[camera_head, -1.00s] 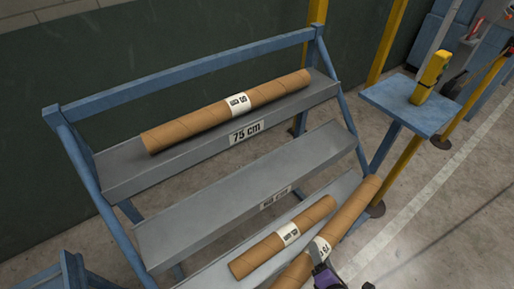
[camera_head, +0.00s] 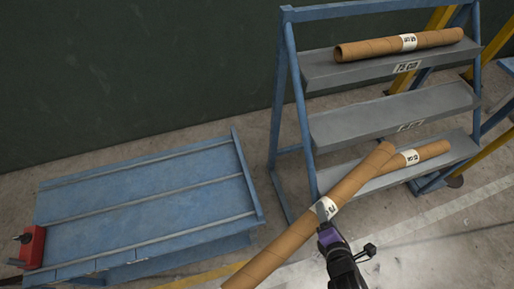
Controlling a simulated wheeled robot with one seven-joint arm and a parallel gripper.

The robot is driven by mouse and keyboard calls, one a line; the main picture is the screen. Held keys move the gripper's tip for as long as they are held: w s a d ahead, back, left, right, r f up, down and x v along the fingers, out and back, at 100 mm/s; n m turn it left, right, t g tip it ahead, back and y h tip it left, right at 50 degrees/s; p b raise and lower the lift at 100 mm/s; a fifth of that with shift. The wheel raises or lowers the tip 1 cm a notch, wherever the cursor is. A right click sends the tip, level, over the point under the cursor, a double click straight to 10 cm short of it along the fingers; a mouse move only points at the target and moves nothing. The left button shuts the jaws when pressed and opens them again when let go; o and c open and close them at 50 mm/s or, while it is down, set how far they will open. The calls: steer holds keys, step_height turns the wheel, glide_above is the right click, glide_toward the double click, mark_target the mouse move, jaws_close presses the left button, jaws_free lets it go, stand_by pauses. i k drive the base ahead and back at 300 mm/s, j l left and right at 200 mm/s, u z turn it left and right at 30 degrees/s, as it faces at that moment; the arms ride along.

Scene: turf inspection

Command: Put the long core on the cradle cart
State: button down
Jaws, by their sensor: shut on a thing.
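The long core (camera_head: 358,182) is a brown cardboard tube with a white label. My gripper (camera_head: 327,214) is shut on it at the label. The core slants from the lower edge of the view up to the right, and its upper end overlaps the rack's bottom shelf in the picture. Its lower end runs out of frame. The cradle cart (camera_head: 140,190) is at the left, a blue flat top with raised lengthwise rails. No core lies on it. The core is right of the cart, apart from it.
A blue rack (camera_head: 283,95) with grey sloped shelves stands behind. A core (camera_head: 380,47) lies on its top shelf and a shorter core (camera_head: 425,152) on its bottom shelf; the middle shelf (camera_head: 395,110) is empty. A red box (camera_head: 33,246) sits at the cart's left end.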

mark_target(150, 223)
steer(key=k+j+u, duration=0.2)
steer(key=j, duration=0.4)
steer(key=j+u, duration=0.2)
steer(key=j, duration=0.35)
steer(key=i+j+u, duration=0.15)
steer(key=j, duration=0.2)
steer(key=j+u, duration=0.15)
steer(key=j, duration=0.15)
